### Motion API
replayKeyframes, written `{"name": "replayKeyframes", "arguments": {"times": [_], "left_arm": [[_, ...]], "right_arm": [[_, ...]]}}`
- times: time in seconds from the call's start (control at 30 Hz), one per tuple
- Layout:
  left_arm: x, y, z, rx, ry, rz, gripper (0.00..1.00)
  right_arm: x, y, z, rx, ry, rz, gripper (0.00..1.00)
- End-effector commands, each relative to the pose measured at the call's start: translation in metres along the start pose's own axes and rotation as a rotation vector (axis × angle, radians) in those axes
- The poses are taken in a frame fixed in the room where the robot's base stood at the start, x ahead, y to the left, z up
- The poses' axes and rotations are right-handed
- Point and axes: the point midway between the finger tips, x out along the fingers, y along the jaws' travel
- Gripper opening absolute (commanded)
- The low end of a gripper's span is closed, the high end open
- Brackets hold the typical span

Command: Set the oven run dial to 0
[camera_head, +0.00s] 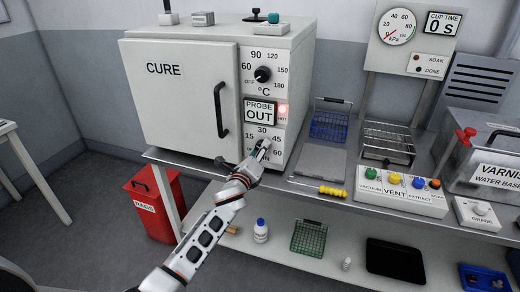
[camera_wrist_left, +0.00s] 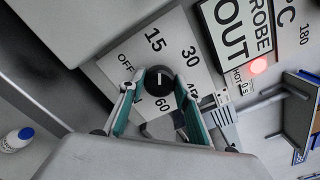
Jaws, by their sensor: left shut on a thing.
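The run dial is a round black knob (camera_wrist_left: 158,80) with a white mark, shown in the left wrist view. Around it are the labels OFF, 15, 30, 45 and 60; no 0 label is visible. The mark points up in that picture, roughly between 15 and 30. My left gripper (camera_wrist_left: 157,103) has its two teal-padded fingers on either side of the knob, shut on it. In the head view the left gripper (camera_head: 262,150) reaches the lower panel of the white CURE oven (camera_head: 180,90) and mostly hides the knob. My right gripper is not in view.
The oven's upper °C dial (camera_head: 263,74) and PROBE OUT display (camera_head: 260,112), with a lit red HOT lamp (camera_head: 282,109), are above. A yellow-handled tool (camera_head: 331,190), wire rack (camera_head: 388,143) and VENT button box (camera_head: 399,190) lie right on the bench.

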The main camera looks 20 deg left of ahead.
Motion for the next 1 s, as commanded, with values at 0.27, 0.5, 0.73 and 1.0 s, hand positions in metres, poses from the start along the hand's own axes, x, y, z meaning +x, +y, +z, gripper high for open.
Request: {"name": "replayKeyframes", "arguments": {"times": [0.27,0.5,0.73,1.0], "left_arm": [[0.000,0.001,0.000,-0.264,0.000,0.001,0.11],[0.000,0.001,0.000,-0.493,0.000,0.001,0.11],[0.000,0.001,0.000,-0.710,0.000,0.001,0.11],[0.000,0.001,-0.001,-0.932,0.000,0.001,0.11]], "right_arm": [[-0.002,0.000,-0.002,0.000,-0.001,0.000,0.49],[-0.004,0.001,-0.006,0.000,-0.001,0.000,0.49],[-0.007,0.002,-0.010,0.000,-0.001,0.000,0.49],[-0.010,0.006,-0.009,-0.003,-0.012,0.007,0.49]]}}
